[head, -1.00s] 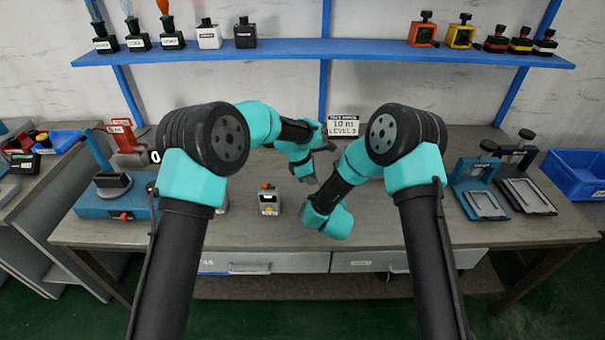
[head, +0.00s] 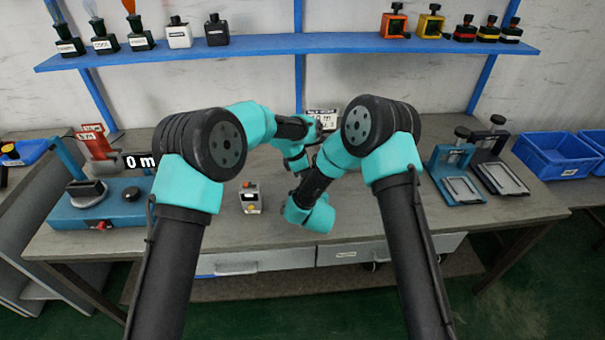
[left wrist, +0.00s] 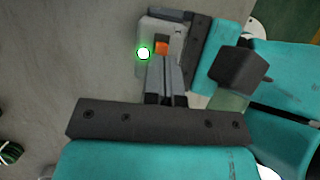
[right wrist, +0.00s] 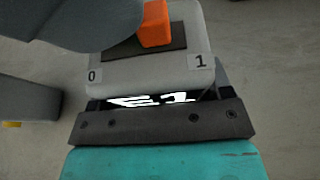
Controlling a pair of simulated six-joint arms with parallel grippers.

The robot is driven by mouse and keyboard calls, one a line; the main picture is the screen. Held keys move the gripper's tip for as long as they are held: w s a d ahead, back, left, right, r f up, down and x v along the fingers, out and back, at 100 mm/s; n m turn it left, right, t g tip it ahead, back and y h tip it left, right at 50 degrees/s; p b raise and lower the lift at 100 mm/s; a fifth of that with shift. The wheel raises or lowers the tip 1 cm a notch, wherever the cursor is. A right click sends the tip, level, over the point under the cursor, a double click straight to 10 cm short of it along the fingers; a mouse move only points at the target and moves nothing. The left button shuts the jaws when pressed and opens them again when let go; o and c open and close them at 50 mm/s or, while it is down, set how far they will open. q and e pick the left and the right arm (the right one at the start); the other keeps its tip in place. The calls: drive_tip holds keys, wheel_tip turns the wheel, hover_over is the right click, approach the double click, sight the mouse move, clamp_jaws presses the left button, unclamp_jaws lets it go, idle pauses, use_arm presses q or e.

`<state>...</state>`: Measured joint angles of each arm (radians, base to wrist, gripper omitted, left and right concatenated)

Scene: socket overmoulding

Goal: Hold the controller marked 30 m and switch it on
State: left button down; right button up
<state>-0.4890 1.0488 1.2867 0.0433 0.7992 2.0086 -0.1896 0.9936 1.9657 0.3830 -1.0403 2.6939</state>
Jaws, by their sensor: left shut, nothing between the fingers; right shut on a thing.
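A light grey controller (right wrist: 150,75) with an orange rocker switch (right wrist: 155,22) is held in my right gripper (right wrist: 152,92). It has "0" and "1" marks beside the switch; its glowing display is partly covered and unreadable, so I cannot confirm 30 m. In the left wrist view the controller (left wrist: 150,30) shows a lit green-rimmed lamp (left wrist: 143,53) beside the orange switch. My left gripper (left wrist: 163,62) is shut and empty, its fingertips close to the switch; contact is unclear. In the head view the held controller is hidden by my arms.
A second grey controller (head: 250,199) stands on the bench (head: 350,220). A blue device (head: 118,212) with a "0 m" display is at the left. A sign (head: 321,118) stands behind my grippers. Blue and black clamp stands (head: 456,170) and blue bins (head: 553,158) are at the right.

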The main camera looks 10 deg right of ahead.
use_arm(q)
drive_tip(key=shift+a, duration=0.5)
drive_tip(key=a+f+v, duration=0.1)
drive_tip(key=a+v, duration=0.1)
drive_tip(key=v, duration=0.9)
drive_tip(key=shift+a, duration=0.3)
use_arm(e)
drive_tip(key=o, duration=1)
drive_tip(key=shift+c, duration=0.2)
